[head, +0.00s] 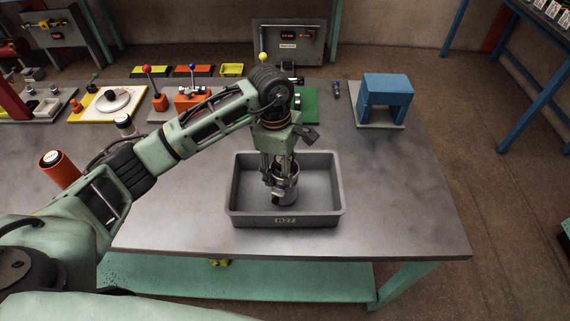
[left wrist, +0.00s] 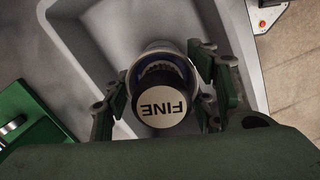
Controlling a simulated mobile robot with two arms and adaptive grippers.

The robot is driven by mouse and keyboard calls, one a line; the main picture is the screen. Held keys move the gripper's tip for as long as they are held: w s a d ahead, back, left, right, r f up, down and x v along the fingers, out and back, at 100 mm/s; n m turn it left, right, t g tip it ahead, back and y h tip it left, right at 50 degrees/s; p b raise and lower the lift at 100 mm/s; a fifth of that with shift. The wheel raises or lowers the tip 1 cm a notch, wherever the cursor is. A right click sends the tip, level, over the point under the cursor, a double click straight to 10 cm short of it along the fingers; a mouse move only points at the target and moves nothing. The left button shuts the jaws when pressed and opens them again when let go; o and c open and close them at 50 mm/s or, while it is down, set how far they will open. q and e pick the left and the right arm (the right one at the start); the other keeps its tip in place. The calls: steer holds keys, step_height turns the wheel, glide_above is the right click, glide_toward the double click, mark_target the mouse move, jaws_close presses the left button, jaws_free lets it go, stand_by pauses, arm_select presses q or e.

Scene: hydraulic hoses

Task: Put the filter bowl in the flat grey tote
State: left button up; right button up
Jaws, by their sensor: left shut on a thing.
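My left gripper (head: 280,178) points down into the tote and is shut on the bowl. In the left wrist view the bowl (left wrist: 150,62) sits between the two green fingers (left wrist: 160,105), with a round white label reading FINE facing the camera. The tote's grey wall (left wrist: 75,55) shows around it. I cannot tell whether the bowl touches the tote floor. My right gripper is not in view.
A blue block-like stand (head: 386,92) is on a grey plate at the back right. An orange cylinder (head: 60,169) stands at the left. Several fixtures and coloured trays line the table's back. The table right of the tote is clear.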

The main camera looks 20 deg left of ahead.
arm_select(q)
steer(key=shift+f, duration=0.2)
steer(key=o, duration=1.3)
steer(key=shift+f+b, duration=0.1)
steer(key=shift+b, duration=0.2)
steer(key=o, duration=0.4)
steer(key=shift+o, duration=0.5)
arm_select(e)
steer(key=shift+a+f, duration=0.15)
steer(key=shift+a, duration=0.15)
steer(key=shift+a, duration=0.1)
